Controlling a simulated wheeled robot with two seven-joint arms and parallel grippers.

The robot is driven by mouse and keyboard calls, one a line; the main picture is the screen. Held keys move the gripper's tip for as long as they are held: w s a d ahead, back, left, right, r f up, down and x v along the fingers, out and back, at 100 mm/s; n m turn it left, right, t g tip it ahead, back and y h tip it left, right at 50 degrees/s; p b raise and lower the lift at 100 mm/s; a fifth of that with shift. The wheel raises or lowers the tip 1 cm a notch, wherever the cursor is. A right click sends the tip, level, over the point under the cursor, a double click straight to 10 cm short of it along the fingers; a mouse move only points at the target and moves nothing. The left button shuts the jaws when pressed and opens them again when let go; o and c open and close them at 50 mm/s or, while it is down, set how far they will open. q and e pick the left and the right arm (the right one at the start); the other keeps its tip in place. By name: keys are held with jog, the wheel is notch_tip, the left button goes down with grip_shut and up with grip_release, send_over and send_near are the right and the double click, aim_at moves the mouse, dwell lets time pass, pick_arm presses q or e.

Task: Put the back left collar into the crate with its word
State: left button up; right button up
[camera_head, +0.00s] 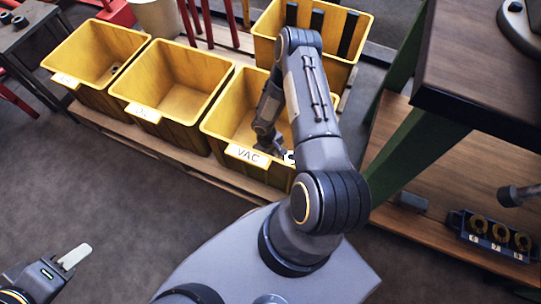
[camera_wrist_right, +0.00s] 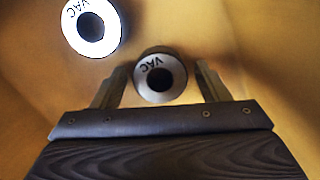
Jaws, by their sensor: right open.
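My right arm reaches down into the yellow VAC crate (camera_head: 226,130). In the head view my right gripper (camera_head: 276,150) is low inside it and partly hidden by the arm. In the right wrist view the gripper (camera_wrist_right: 155,85) is open, with a pale collar marked VAC (camera_wrist_right: 150,90) between its spread fingers. A second VAC collar (camera_wrist_right: 90,27), brightly lit, lies to the upper left, apart from the fingers. My left gripper (camera_head: 72,258) is at the lower left over bare floor; only one pale finger shows clearly.
Two more yellow crates (camera_head: 128,88) (camera_head: 190,120) stand left of the VAC crate; their labels are hard to read. A crate with dark dividers (camera_head: 362,60) stands behind. A blue holder (camera_head: 455,219) with three ring-shaped parts is on the right-hand shelf. The floor in front is clear.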

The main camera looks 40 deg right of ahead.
jog(key=shift+r+p, duration=0.25)
jog(key=shift+p, duration=0.05)
notch_tip(320, 180, up, 12)
jog(key=w+p, duration=0.1)
jog(key=p, duration=0.2)
jog(key=shift+w+p, duration=0.4)
